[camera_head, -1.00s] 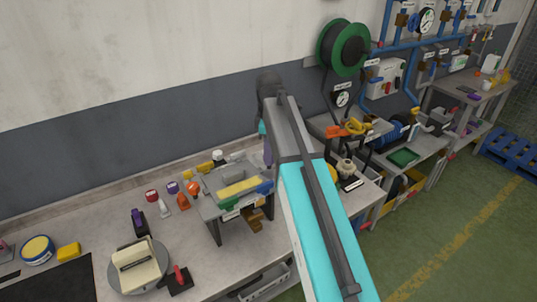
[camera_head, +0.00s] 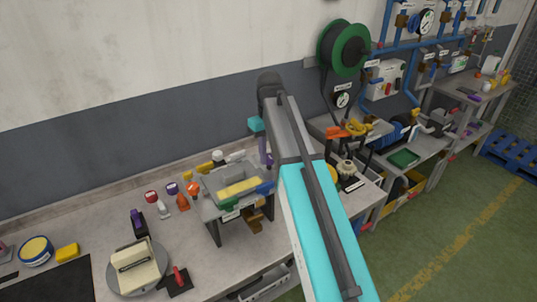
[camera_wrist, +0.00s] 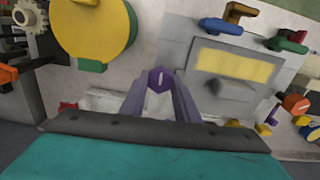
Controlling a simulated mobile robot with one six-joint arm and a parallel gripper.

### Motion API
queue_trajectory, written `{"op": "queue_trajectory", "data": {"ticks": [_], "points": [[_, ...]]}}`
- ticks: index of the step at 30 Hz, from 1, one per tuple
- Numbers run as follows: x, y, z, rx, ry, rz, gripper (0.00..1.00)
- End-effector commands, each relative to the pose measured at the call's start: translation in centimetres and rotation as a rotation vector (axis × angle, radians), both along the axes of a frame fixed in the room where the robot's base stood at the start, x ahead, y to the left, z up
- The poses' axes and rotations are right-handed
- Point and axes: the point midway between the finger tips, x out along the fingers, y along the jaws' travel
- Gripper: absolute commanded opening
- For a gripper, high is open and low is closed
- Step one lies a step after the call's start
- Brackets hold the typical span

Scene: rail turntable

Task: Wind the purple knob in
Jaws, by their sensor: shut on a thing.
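The purple knob (camera_wrist: 160,78), a faceted knob with a pale line on its face, shows in the wrist view between my fingertips. My gripper (camera_wrist: 160,84) is shut on it, with one finger on each side. The knob's mount and how far it stands out are hidden. In the head view my gripper (camera_head: 264,152) reaches down behind the right side of a grey box with a yellow panel (camera_head: 238,188). I cannot make the knob out there. The grey box also shows right of the knob in the wrist view (camera_wrist: 183,60).
The wrist view shows a large yellow disc (camera_wrist: 92,28) and a gear (camera_wrist: 30,18) left of the knob. A blue handle (camera_wrist: 220,26) and an orange knob (camera_wrist: 296,103) lie to the right. A turntable (camera_head: 160,268) sits on the bench at front left.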

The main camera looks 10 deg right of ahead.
Motion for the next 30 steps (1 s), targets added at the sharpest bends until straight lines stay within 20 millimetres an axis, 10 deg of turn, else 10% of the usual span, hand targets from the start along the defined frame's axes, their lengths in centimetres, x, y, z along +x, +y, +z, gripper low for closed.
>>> {"op": "queue_trajectory", "data": {"ticks": [21,22,24,30], "points": [[-0.07,-0.01,0.01,-0.001,0.002,-0.107,0.06],[-0.07,-0.01,0.01,-0.001,0.002,-0.107,0.31],[-0.06,-0.01,0.00,-0.001,0.002,-0.106,0.43],[-0.04,0.02,0.00,0.000,0.001,-0.105,0.47]]}}
